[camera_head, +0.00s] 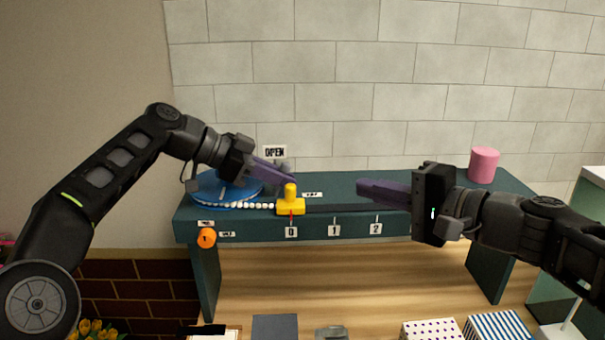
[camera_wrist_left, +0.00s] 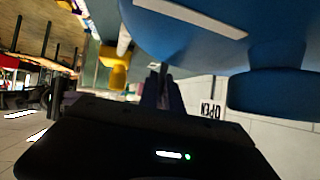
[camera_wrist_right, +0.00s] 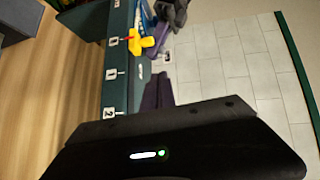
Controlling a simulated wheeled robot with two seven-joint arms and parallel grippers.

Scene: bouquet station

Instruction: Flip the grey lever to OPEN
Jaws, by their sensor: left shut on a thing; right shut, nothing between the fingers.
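My left gripper (camera_head: 288,177) is at the back of the green bench, just below the OPEN sign (camera_head: 275,152). Its purple fingers are shut on a thin grey piece, seemingly the grey lever (camera_wrist_left: 163,69), which shows at the fingertips in the left wrist view. The fingers hide most of the lever, so I cannot tell its exact angle. A second small label (camera_head: 312,194), too small to read surely, sits right of the yellow slider. My right gripper (camera_head: 360,189) is shut and empty above the bench, right of the slider.
The yellow slider (camera_head: 291,205) stands at mark 0 of a dark track on the green bench (camera_head: 400,227). A blue reel (camera_head: 222,188) with white beads lies left of it. An orange knob (camera_head: 207,238) is on the front. A pink cylinder (camera_head: 483,165) stands at the right.

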